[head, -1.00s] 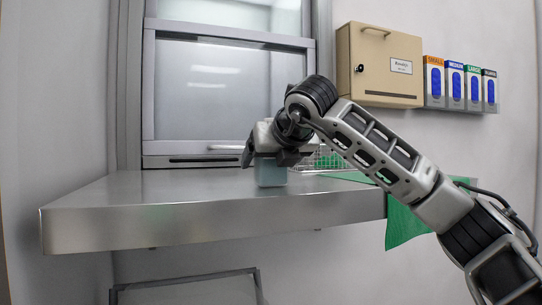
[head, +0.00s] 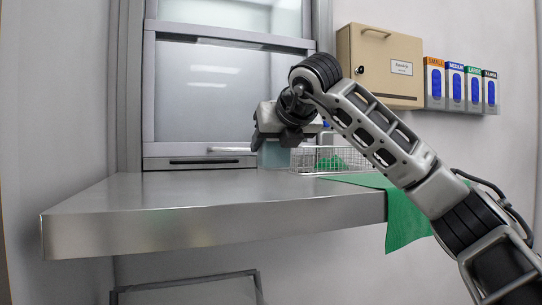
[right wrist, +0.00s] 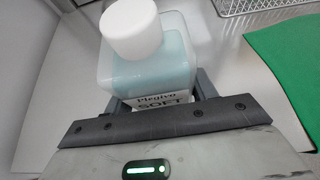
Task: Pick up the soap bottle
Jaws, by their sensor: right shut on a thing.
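The soap bottle (head: 273,155) is pale blue-green and stands out below my right gripper (head: 280,135) in the head view. In the head view the bottle's base is above the steel counter (head: 190,205). The gripper and wrist hide the bottle's upper part there. My left gripper is not in view.
A wire basket (head: 305,163) with a green item stands right of the bottle. A green cloth (head: 402,215) hangs over the counter's right front edge. A beige wall box (head: 380,65) and glove boxes (head: 461,85) are on the wall. The counter's left part is clear.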

